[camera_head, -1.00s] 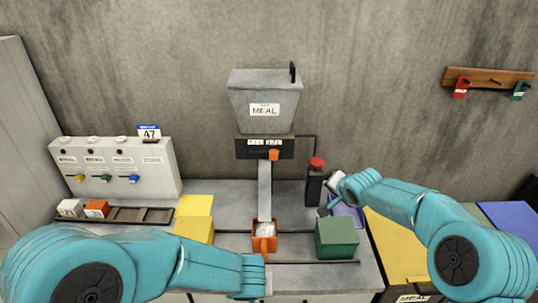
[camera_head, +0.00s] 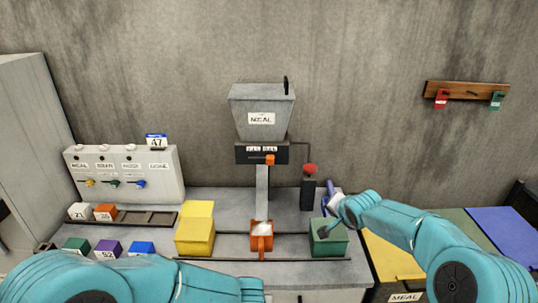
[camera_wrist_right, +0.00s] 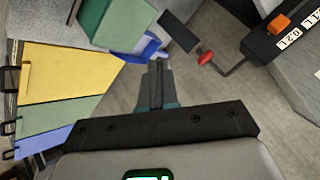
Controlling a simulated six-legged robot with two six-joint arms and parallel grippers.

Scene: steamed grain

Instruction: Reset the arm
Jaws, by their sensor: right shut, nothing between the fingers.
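My right arm (camera_head: 405,222) comes in from the right. The green box (camera_wrist_right: 125,22) and a blue item (camera_wrist_right: 145,47) show beyond the fingertips there. My left arm (camera_head: 190,280) lies across the bottom of the head view, and its gripper is out of view.
An orange scoop-like container (camera_head: 261,243) with pale contents sits under the MEAL hopper (camera_head: 261,110). A yellow box (camera_head: 195,235) stands left of it. A red-knobbed lever (camera_head: 310,170) rises behind the green box. Several labelled blocks lie at left, near a switch panel (camera_head: 125,175).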

